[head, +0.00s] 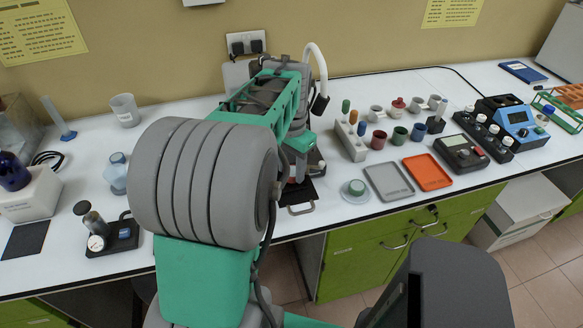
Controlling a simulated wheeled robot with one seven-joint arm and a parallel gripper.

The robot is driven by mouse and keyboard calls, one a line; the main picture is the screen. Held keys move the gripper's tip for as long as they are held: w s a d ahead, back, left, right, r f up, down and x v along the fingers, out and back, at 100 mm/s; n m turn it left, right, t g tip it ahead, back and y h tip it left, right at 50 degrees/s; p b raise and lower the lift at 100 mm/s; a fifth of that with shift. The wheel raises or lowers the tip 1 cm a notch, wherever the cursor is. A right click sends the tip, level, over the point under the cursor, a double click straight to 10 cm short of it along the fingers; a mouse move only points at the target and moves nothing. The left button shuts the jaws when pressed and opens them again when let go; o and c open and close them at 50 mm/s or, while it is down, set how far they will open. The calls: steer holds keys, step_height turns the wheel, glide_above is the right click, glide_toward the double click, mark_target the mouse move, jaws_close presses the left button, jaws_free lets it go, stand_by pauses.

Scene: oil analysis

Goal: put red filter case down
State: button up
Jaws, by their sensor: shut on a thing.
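My gripper (299,176) points down over a dark device on the bench, just right of my arm. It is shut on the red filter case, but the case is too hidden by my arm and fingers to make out. Below the jaws are a dark plate and a small metal handle (301,209) at the bench's front edge. I cannot tell whether the held case touches anything.
Right of my gripper are a white-green round dish (355,190), a grey tray (389,181), an orange tray (428,172) and several coloured cups. A black-based gauge (112,236) stands left of my arm.

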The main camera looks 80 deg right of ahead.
steer(key=shift+f, duration=0.3)
steer(key=shift+f, duration=0.1)
steer(key=shift+f, duration=0.15)
steer(key=o, duration=1.3)
